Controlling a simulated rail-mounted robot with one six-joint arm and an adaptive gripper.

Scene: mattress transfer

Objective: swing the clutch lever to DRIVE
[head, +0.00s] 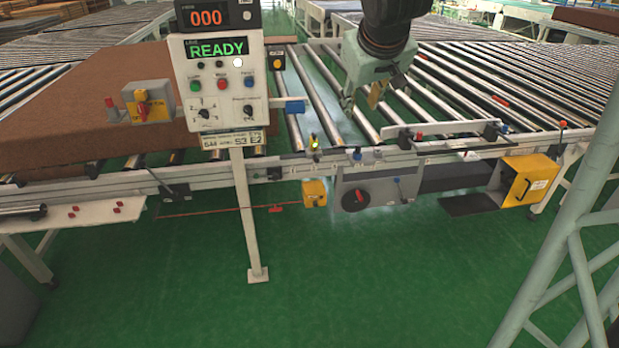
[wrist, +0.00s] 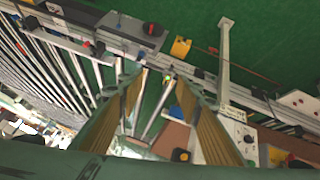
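A grey drive box (head: 378,192) hangs on the front rail of the roller conveyor. It carries a dark round dial with a red knob (head: 360,196) and a small blue-tipped lever (head: 397,181). Which of these is the clutch lever, and any DRIVE marking, I cannot tell at this size. The grey box (wrist: 128,30) and its red knob (wrist: 152,29) also show in the wrist view. My gripper (head: 362,98) is above the rollers, behind and above the box, apart from it. In the wrist view its two fingers (wrist: 160,82) are spread with nothing between them.
A control post (head: 222,80) reading READY stands left of my gripper, with a blue handle (head: 290,107) sticking out. A brown mattress (head: 75,105) lies on the left rollers. Yellow boxes (head: 314,192) (head: 528,180) flank the drive box. A pale lattice post (head: 560,230) stands at right.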

